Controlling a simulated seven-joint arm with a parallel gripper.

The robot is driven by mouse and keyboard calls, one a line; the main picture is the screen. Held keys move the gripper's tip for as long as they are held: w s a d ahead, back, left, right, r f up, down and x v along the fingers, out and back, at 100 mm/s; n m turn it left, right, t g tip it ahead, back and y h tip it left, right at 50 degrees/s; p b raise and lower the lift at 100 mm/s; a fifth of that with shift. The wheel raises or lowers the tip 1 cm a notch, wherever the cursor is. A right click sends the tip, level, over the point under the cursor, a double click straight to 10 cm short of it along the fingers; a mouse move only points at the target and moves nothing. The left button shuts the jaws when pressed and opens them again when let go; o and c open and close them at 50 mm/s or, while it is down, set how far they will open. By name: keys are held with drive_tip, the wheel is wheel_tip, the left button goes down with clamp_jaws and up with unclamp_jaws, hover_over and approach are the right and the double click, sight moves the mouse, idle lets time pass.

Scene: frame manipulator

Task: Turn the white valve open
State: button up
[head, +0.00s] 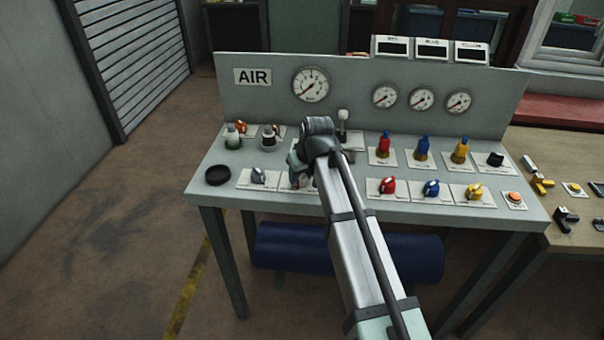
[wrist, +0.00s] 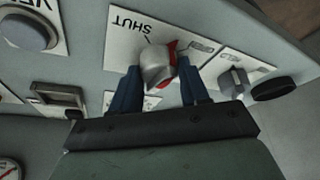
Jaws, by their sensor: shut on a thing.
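The white valve (wrist: 155,66) is a pale grey-white knob with a red part, on a white plate with the word SHUT upside down in the wrist view. My gripper (wrist: 160,75) has its blue fingers on either side of the knob and is shut on it. The red part points up and to the right in the wrist view, away from the word SHUT. In the head view my arm and wrist hide the knob and most of its plate.
Beside it are a grey knob (head: 258,176) and a black disc (head: 217,175). Red (head: 387,186), blue (head: 431,188) and yellow (head: 475,192) knobs stand to the right. Taller bottle-like fittings (head: 421,149) stand behind them. Gauges (head: 311,85) line the back panel.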

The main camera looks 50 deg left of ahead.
drive_tip(key=m+t, duration=0.1)
drive_tip(key=m, duration=0.2)
drive_tip(key=m+t+h, duration=0.1)
drive_tip(key=m, duration=0.2)
drive_tip(key=shift+s+a+m, duration=0.1)
drive_tip(key=shift+s+m, duration=0.1)
drive_tip(key=shift+m, duration=0.1)
idle(0.3)
drive_tip(key=o, duration=1.1)
drive_tip(key=shift+c, duration=0.2)
drive_tip(key=shift+r, duration=0.1)
drive_tip(key=v, duration=1.3)
drive_tip(key=shift+s+r, duration=0.2)
drive_tip(key=shift+r, duration=0.05)
